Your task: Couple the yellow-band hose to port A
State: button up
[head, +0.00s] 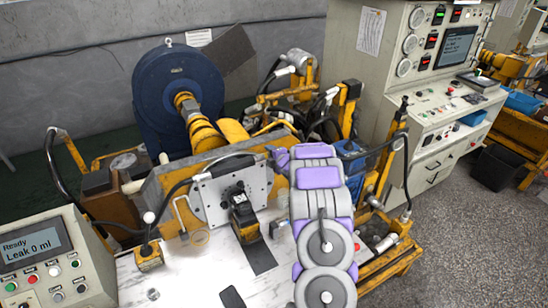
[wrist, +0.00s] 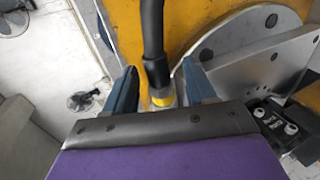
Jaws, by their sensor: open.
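In the wrist view a black hose (wrist: 152,40) with a yellow band (wrist: 163,99) at its end stands between the two blue-grey fingers of my gripper (wrist: 162,90). The fingers are open, one on each side of the hose, with a gap visible on the left. Whether the right finger touches it I cannot tell. A black block with two pale round ports and small labels (wrist: 278,122) shows at the lower right; I cannot read which is port A.
A grey mounting plate (head: 213,194) and yellow frame stand behind the white bench top (head: 195,265). Another hose fitting (head: 150,255) stands on the left. A control cabinet (head: 425,130) is at the right.

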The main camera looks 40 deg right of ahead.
jog(key=shift+w+a, duration=0.15)
jog(key=shift+d+f, duration=0.1)
jog(key=shift+d, duration=0.15)
jog(key=shift+a, duration=0.15)
dwell(0.4)
jog(key=shift+c, duration=0.4)
grip_shut()
dwell(0.3)
